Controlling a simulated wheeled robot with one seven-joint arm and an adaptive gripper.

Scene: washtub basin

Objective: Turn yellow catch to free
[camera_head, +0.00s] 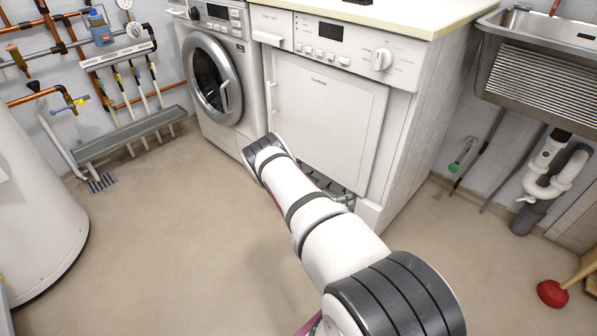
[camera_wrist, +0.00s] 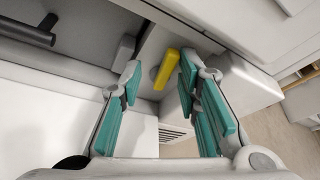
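The yellow catch (camera_wrist: 166,69) is a short bar set at a slight slant under a pale machine edge in the wrist view. My gripper (camera_wrist: 160,76) is open, with teal pads on both fingers. The catch appears in the gap between the fingertips, closer to the right one. I cannot tell whether the right finger touches it or how deep the catch lies between the fingers. In the head view my arm reaches down to the front of the white appliance (camera_head: 325,115), and the catch is not visible there.
In the wrist view a dark bar handle (camera_wrist: 26,33) is at upper left and a grey block (camera_wrist: 123,52) beside the left fingertip. In the head view a washing machine (camera_head: 212,80) stands left of the appliance, and a sink (camera_head: 535,75) hangs at right. The floor is mostly clear.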

